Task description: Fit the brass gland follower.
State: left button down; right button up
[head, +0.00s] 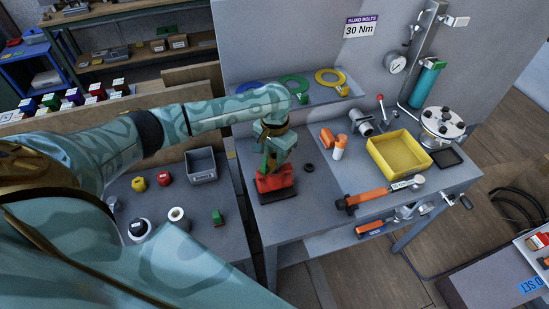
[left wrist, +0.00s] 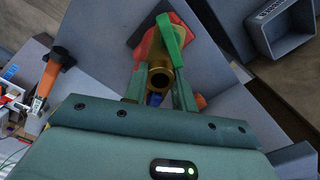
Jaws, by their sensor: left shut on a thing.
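The brass gland follower (left wrist: 160,80) shows in the left wrist view as a hollow brass ring between the two fingers. My left gripper (left wrist: 160,92) is shut on it. In the head view my left gripper (head: 271,152) points down just above a red valve body (head: 275,182) on a dark base, at the left of the bench. The red body (left wrist: 148,48) also shows beyond the ring in the left wrist view, with a green lever (left wrist: 172,42) beside it. I cannot tell whether the follower touches the valve. My right gripper is out of view.
A grey bin (head: 201,166) stands on the left table. Bare bench lies between the valve and the wrench.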

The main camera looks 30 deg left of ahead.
pick_arm(q)
jog(key=s+d+r+p, duration=0.3)
jog(key=s+d+p, duration=0.1)
jog(key=s+d, duration=0.7)
jog(key=d, duration=0.2)
jog(key=shift+s+d+r+p, duration=0.35)
jog(key=shift+d, duration=0.05)
